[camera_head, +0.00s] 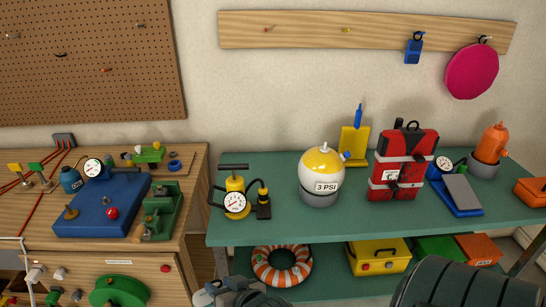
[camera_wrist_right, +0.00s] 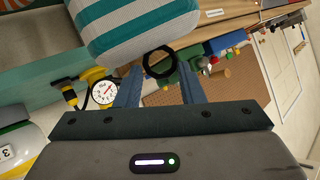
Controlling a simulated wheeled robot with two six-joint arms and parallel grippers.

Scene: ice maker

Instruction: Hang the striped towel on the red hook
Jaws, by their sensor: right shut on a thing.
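The striped towel (camera_wrist_right: 140,28), teal and white, is at the top of the right wrist view. A black loop (camera_wrist_right: 160,62) at its edge sits between the fingertips of my right gripper (camera_wrist_right: 158,80), which is shut on it. The towel cannot be made out in the head view. The small red hook (camera_head: 267,29) is on the left part of the wooden wall rail (camera_head: 300,30), with nothing hanging on it. My right arm shows dark at the lower right of the head view. My left gripper is not identifiable.
A yellow hook (camera_head: 346,29) on the rail is bare. A blue item (camera_head: 414,48) and a pink disc (camera_head: 472,71) hang farther right. Below, the green bench (camera_head: 285,222) holds a yellow pump (camera_head: 235,192), a ball (camera_head: 321,172) and a red pack (camera_head: 403,165). Wall around the red hook is clear.

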